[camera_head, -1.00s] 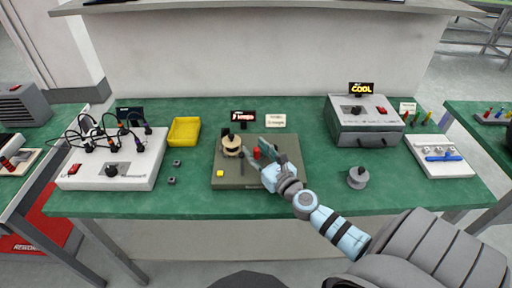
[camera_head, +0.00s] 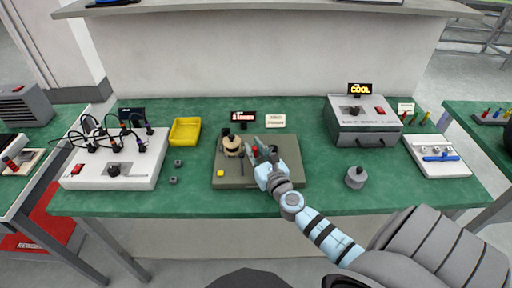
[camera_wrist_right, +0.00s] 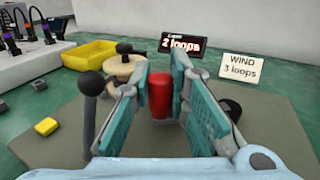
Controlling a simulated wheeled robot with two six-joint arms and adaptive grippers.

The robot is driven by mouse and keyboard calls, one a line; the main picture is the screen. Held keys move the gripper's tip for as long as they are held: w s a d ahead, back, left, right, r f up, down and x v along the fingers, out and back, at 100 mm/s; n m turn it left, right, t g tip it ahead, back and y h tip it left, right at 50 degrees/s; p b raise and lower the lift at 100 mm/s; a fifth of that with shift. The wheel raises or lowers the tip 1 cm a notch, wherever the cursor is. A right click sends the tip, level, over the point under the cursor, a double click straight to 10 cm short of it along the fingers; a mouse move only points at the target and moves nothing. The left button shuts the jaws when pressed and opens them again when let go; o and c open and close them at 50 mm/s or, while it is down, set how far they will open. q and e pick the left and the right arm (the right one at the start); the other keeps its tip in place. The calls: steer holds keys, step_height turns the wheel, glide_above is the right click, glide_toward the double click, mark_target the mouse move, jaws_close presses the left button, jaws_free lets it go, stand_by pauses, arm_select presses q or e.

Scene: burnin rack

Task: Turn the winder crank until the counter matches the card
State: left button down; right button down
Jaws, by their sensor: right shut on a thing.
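The winder board (camera_head: 230,183) stands mid-table with a tan spool (camera_head: 232,148) at its back left. The red crank handle (camera_wrist_right: 160,95) stands upright between the teal-padded fingers of my right gripper (camera_head: 258,150), which is shut on it. The crank arm below the handle is hidden by the gripper. The counter (camera_wrist_right: 184,44) reads "2 loops" in the right wrist view. The white card (camera_wrist_right: 241,68), to the right of the counter, reads "WIND 3 loops". My left gripper is out of view.
A black ball-topped lever (camera_wrist_right: 91,88) stands left of my right gripper, and a yellow block (camera_head: 220,173) lies on the board's left. A yellow tray (camera_head: 185,131) is further left. A grey weight-like piece (camera_head: 356,177) stands to the right. The table's front edge is mostly clear.

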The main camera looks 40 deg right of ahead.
steer(key=w+m+g+h, duration=0.1)
steer(key=h, duration=0.1)
steer(key=shift+w+d+m+h, duration=0.1)
steer(key=shift+w+m+h, duration=0.05)
steer(key=shift+m+h, duration=0.25)
